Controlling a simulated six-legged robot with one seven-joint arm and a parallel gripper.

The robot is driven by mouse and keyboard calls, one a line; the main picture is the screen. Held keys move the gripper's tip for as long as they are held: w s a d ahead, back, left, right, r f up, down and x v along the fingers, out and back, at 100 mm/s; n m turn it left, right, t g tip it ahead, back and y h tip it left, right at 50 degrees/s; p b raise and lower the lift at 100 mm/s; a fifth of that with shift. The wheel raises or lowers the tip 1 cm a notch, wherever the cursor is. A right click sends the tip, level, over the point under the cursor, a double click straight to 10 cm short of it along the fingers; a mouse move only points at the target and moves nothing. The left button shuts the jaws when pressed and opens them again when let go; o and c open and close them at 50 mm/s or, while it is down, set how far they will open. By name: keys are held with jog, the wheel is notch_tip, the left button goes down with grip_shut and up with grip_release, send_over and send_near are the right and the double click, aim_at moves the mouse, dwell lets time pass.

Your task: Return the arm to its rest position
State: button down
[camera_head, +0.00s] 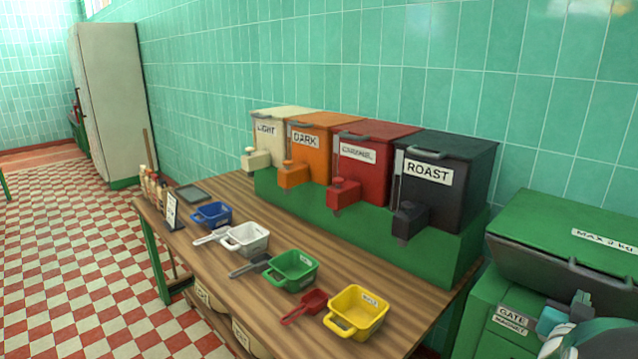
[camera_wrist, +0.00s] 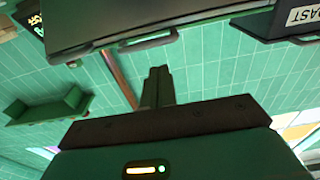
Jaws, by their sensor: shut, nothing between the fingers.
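My gripper (camera_wrist: 158,86) shows in the wrist view, its two dark fingers together with nothing between them. It points toward the green tiled wall and touches nothing that I can see. In the head view, grey and teal parts of my arm (camera_head: 575,325) show at the lower right corner, in front of the green machine (camera_head: 495,310) labelled GATE. I cannot make out the fingertips there.
The wooden table (camera_head: 225,262) holds blue (camera_head: 211,214), white (camera_head: 246,237), green (camera_head: 291,270) and yellow (camera_head: 357,311) tubs and scoops. Labelled bins, including black ROAST (camera_head: 440,180), stand behind. A dark handled body (camera_wrist: 110,25) is near my gripper. The checkered floor (camera_head: 80,260) is open at left.

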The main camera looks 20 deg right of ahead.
jog(key=w+a+n+t+y, duration=0.1)
jog(key=w+a+n+y, duration=0.35)
jog(key=a, duration=0.75)
jog(key=w+a+n+t+y, duration=0.1)
jog(key=w+a+n+y, duration=0.1)
jog(key=w+a+y, duration=0.6)
jog(key=s+a+f+n+g+y, duration=0.1)
jog(key=s+a, duration=0.4)
jog(key=a, duration=0.8)
jog(key=s+a+f+n+g+y, duration=0.1)
jog(key=s+a+n+g+y, duration=0.2)
jog(key=a, duration=1)
jog(key=shift+s+a+n+g, duration=0.15)
jog(key=shift+s+n+g, duration=0.45)
jog(key=shift+s+n, duration=0.45)
jog(key=shift+r, duration=0.1)
